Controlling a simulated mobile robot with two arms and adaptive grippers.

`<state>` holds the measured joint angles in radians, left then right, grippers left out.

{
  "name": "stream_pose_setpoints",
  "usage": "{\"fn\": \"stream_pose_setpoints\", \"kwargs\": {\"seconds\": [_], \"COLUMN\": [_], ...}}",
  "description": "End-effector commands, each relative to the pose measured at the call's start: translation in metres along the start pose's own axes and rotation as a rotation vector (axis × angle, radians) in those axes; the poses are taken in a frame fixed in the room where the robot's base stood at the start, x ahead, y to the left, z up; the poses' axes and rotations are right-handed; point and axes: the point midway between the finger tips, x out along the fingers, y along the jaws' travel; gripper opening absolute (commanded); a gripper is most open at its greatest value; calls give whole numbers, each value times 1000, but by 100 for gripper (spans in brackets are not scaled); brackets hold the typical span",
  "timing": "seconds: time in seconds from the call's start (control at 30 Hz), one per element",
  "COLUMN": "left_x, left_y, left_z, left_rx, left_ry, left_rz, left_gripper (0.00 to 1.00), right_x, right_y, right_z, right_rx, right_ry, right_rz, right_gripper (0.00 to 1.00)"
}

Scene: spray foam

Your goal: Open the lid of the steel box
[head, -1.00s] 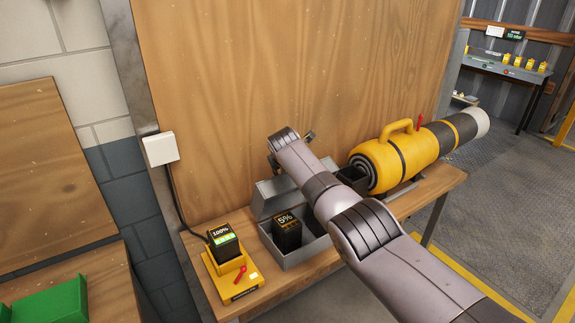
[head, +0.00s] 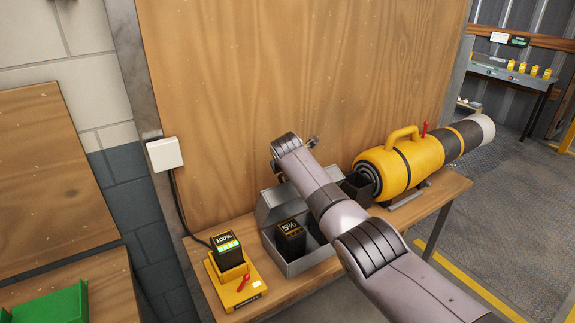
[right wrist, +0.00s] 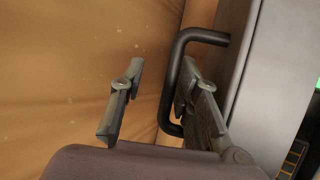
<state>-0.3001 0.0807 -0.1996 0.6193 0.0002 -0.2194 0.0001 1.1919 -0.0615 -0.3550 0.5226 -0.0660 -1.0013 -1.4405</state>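The grey steel box (head: 300,265) stands on the wooden bench with its lid (head: 269,208) raised at the back, near the wooden panel. A black battery marked 5% (head: 290,238) sits in the box. My right arm crosses over the box and partly hides it and the lid. My right gripper (right wrist: 160,100) is open behind the lid. The black lid handle (right wrist: 171,95) lies between its fingers, close to the right finger, which overlaps it in the right wrist view. Contact cannot be told. My left gripper is not in view.
A yellow charger (head: 236,285) holding a 100% battery (head: 227,250) stands left of the box. A yellow foam sprayer (head: 425,155) lies to the right. The wooden panel (head: 240,90) rises close behind the box and lid. A green box (head: 50,305) is at lower left.

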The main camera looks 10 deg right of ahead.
Motion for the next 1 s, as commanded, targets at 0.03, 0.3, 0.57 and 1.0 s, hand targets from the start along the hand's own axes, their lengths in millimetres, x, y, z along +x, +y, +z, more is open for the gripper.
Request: {"fn": "stream_pose_setpoints", "kwargs": {"seconds": [0.03,0.3,0.57,1.0], "left_x": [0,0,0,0], "left_y": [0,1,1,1], "left_z": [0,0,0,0], "left_rx": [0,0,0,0], "left_ry": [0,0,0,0], "left_rz": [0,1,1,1], "left_gripper": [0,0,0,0], "right_x": [-4,-35,-75,-106], "right_y": [0,-1,-1,-2], "right_z": [0,-1,-2,-3], "right_rx": [0,-2,-3,-4], "right_ry": [1,1,3,3], "right_rz": [2,3,2,-3], "right_gripper": [30,30,30,30]}}
